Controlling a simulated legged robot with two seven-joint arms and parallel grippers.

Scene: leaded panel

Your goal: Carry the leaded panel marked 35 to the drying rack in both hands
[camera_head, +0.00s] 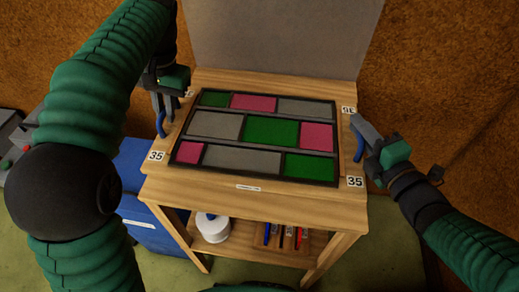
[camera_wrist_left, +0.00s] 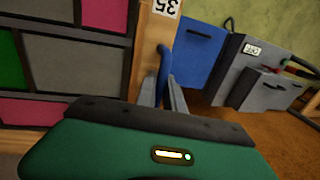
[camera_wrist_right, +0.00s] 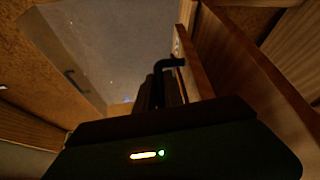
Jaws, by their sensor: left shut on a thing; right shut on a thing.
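The leaded panel (camera_head: 257,131), with green, pink and grey panes in dark lead lines, lies flat on a wooden surface. White tags reading 35 (camera_head: 157,156) sit at its corners. It also shows in the left wrist view (camera_wrist_left: 76,65). My left gripper (camera_head: 162,116) is shut on a blue handle (camera_wrist_left: 164,62) at the left side. My right gripper (camera_head: 358,138) is shut on the handle (camera_wrist_right: 170,63) at the right side, dark in the right wrist view. I cannot tell whether the panel is clear of the bench. No drying rack is recognisable.
The wooden bench (camera_head: 205,191) has a lower shelf with a white roll (camera_head: 212,227) and several coloured tools (camera_head: 287,236). A grey upright board (camera_head: 275,38) stands behind it. A blue cabinet (camera_head: 150,222) is close on the left. Green floor (camera_head: 385,255) shows at the right.

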